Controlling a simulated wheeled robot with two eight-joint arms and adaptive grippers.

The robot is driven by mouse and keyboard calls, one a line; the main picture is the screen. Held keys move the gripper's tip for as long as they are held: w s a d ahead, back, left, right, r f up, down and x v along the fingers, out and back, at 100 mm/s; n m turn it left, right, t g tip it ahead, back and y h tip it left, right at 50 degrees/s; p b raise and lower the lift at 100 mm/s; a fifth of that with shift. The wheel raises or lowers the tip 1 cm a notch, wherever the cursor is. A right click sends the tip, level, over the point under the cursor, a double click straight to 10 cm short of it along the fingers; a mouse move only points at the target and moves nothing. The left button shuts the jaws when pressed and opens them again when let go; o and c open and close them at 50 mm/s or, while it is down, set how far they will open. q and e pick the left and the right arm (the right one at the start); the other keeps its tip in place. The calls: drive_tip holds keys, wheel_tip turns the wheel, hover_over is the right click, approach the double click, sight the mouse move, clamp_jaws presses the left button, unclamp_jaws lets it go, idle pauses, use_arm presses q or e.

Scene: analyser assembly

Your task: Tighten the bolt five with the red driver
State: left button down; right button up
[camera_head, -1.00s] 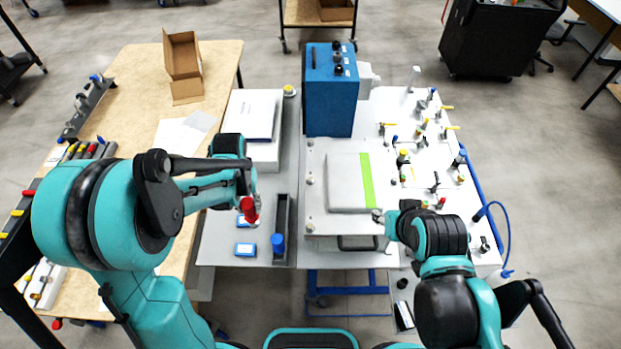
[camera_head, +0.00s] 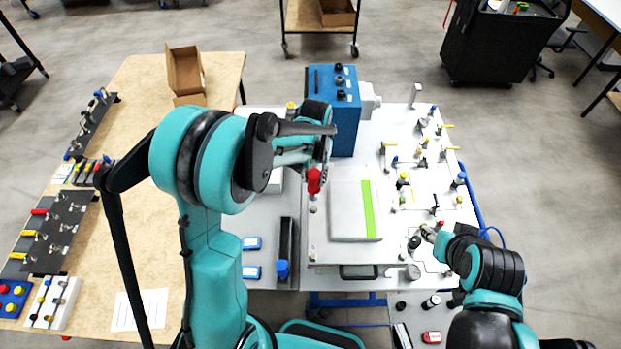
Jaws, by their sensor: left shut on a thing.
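The red driver (camera_head: 314,181) is held upright in my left gripper (camera_head: 318,165), which is shut on its handle. It hangs over the left edge of the white plate (camera_head: 320,245) that carries a grey panel with a green stripe (camera_head: 350,212). Small bolts stand along the plate's left edge; one bolt (camera_head: 312,209) shows just below the driver. I cannot tell which one is bolt five, or whether the driver tip touches a bolt. My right gripper (camera_head: 428,233) is low over the right part of the worktop; its fingers are too small to tell open from shut.
A blue box (camera_head: 335,110) with black knobs stands behind the plate. Valves and fittings fill the worktop's right side. A dark holder (camera_head: 286,245) and a blue-handled tool (camera_head: 282,270) stand left of the plate. A wooden table (camera_head: 130,140) with an open carton is further left.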

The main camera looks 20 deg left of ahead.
sight(314, 191)
use_arm(q)
drive_tip(key=shift+f+b, duration=1.4)
drive_tip(key=shift+f, duration=0.95)
drive_tip(key=shift+f+b, duration=0.4)
drive_tip(key=shift+b, duration=0.1)
drive_tip(key=shift+f+b, duration=1.3)
drive_tip(key=shift+b, duration=0.1)
